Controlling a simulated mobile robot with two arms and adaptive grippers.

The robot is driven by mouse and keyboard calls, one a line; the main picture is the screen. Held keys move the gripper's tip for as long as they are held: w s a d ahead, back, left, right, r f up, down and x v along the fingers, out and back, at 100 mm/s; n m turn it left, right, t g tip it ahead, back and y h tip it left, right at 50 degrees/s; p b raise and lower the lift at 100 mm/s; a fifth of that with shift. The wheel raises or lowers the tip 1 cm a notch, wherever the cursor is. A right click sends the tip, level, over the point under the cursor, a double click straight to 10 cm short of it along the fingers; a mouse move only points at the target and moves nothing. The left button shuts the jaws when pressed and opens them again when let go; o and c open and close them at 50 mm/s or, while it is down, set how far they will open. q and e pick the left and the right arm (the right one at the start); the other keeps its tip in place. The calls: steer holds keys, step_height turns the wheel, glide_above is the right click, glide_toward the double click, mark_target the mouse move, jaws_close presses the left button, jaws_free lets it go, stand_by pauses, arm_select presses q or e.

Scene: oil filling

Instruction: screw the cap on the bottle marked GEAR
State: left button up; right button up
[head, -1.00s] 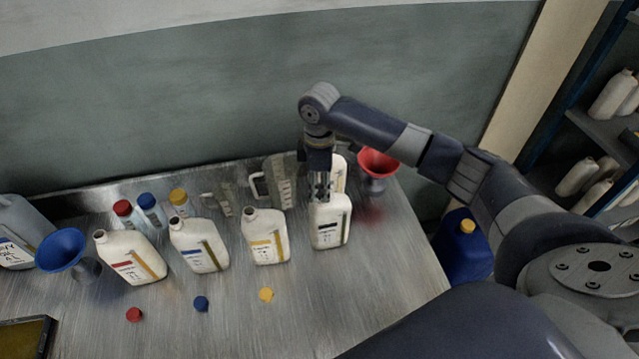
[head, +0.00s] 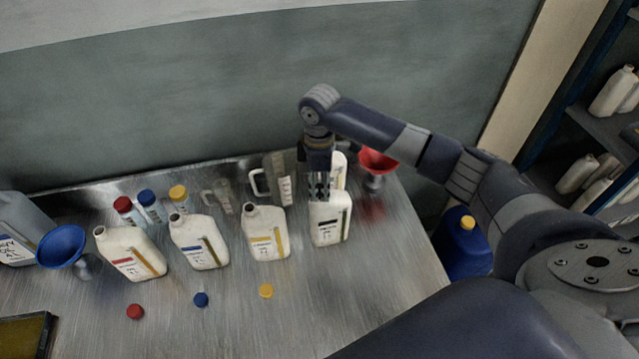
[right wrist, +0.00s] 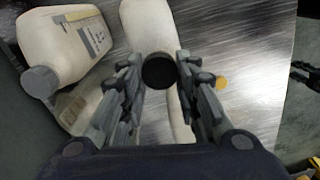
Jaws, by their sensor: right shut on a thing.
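A white bottle with a black label (head: 329,228) stands upright at the right end of the front row. Its label text is too small to read. My right gripper (right wrist: 159,72) points down over this bottle's top, shut on a black cap. The cap (right wrist: 159,70) shows between the fingertips in the right wrist view, in front of a white bottle body (right wrist: 150,25). The gripper hides the neck, so I cannot tell how far the cap sits on it. My left gripper is not in view.
White bottles with yellow (head: 266,245), blue (head: 205,255) and red (head: 135,265) labels stand open to the left. Loose yellow (head: 265,290), blue (head: 201,299) and red (head: 135,311) caps lie in front. A red funnel (head: 377,160) stands behind right. The front table is mostly clear.

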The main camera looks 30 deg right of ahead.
steer(key=o, duration=0.7)
step_height(320, 180, up, 12)
steer(key=shift+w+f, duration=0.1)
